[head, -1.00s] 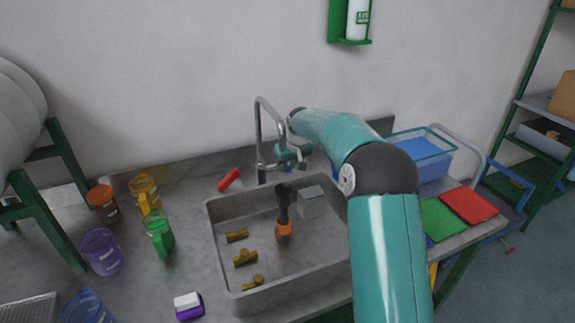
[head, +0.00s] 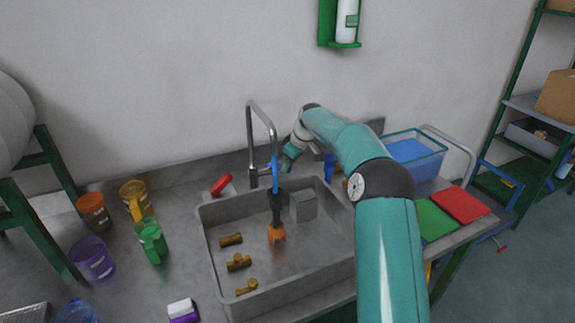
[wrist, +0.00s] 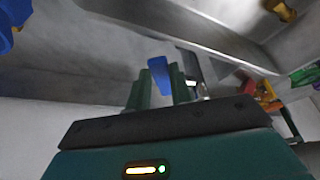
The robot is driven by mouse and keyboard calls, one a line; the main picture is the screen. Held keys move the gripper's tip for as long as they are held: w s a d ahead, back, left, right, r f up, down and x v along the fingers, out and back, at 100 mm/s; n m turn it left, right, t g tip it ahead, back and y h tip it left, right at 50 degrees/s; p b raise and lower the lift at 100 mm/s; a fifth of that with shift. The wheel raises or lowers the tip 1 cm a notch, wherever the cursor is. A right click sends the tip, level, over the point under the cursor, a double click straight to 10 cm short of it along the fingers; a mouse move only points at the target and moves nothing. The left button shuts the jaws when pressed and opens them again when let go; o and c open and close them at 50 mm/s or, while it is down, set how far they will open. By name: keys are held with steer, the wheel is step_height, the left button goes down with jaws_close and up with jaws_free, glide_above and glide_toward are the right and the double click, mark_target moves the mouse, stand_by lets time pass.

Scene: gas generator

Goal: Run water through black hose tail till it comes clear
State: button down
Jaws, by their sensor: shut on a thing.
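The black hose tail (head: 278,205), with an orange base (head: 277,233), stands upright in the grey sink (head: 318,262). The chrome tap (head: 252,135) arches over the sink. A blue strip (head: 275,172) runs from below its spout to the top of the hose tail and looks like water. My gripper (head: 288,163) is beside the tap, just right of this strip. In the wrist view its fingers (wrist: 160,88) are shut around a blue piece (wrist: 160,72). I cannot tell whether this is part of the tap. The water's clarity is too small to judge.
Several brass fittings (head: 238,262) and a grey block (head: 303,205) are in the sink. Coloured mugs (head: 152,240) stand at left, with a red item (head: 221,185) behind the sink. A blue-filled bin (head: 415,158) and red and green mats (head: 460,204) are at right.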

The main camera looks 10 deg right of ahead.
steer(key=shift+f, duration=0.1)
steer(key=c, duration=1.2)
jaws_free()
steer(key=shift+w, duration=0.1)
steer(key=shift+c, duration=0.2)
steer(key=v, duration=1.4)
steer(key=shift+a, duration=0.1)
